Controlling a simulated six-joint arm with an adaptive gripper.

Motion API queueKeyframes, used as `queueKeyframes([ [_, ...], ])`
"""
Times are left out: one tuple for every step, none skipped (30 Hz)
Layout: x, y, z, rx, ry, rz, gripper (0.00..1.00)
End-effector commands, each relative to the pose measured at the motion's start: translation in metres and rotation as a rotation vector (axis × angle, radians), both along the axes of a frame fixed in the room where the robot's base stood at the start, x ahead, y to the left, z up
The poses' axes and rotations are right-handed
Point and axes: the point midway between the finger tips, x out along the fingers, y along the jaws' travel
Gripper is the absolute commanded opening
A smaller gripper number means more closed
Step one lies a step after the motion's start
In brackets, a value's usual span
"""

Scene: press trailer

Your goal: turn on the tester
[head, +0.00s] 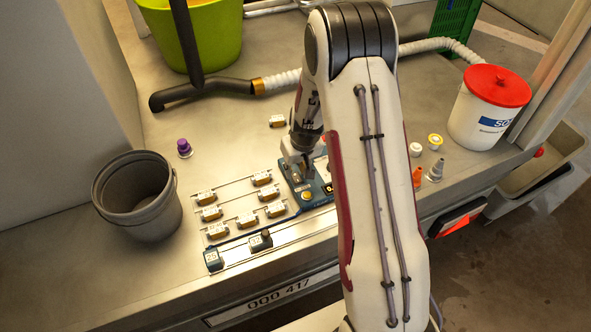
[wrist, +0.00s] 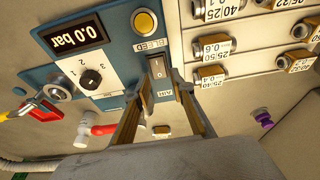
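The tester (wrist: 125,55) is a blue panel, seen upside down in the wrist view and partly behind my arm in the head view (head: 297,190). It has a lit display (wrist: 73,38) reading 0.0 bar, a black selector knob (wrist: 92,79), a yellow button (wrist: 145,21) by the word BLEED, and a dark rocker switch (wrist: 158,70) by the word AIR. I cannot tell which side of the rocker is pressed. My gripper (wrist: 164,87) is open and empty, its two fingertips on either side of the rocker's end; contact is unclear. In the head view my gripper (head: 297,160) is over the tester.
Racks of labelled brass fittings (head: 247,219) lie left of the tester. A red-lidded white tub (head: 488,110) and small nozzles (head: 436,170) are at the right.

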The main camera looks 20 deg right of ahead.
Motion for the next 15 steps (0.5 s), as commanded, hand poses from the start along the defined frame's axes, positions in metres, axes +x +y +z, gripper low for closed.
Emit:
queueKeyframes([
  [-0.001,0.000,0.005,-0.001,-0.002,0.001,0.24],
  [-0.001,0.000,0.007,-0.001,-0.002,0.001,0.24],
  [-0.002,0.000,0.011,-0.001,-0.002,0.002,0.24],
  [-0.003,0.000,0.013,-0.001,-0.002,0.002,0.24],
  [-0.004,0.000,0.017,-0.001,-0.002,0.001,0.24],
  [-0.004,0.000,0.021,-0.001,-0.003,0.001,0.24],
  [-0.005,0.000,0.024,-0.001,-0.003,0.000,0.24],
  [-0.006,0.000,0.027,-0.001,-0.003,0.001,0.24],
  [-0.007,0.000,0.031,-0.001,-0.003,0.002,0.24],
  [-0.008,0.000,0.034,-0.001,-0.002,0.002,0.24],
  [-0.010,0.000,0.037,-0.001,-0.002,0.002,0.24],
  [-0.010,0.000,0.042,-0.001,-0.002,0.002,0.24],
  [-0.011,0.000,0.045,-0.001,-0.003,0.001,0.24],
  [-0.012,0.000,0.049,-0.001,-0.003,0.001,0.24],
  [-0.013,0.000,0.053,0.000,-0.003,0.001,0.24],
])
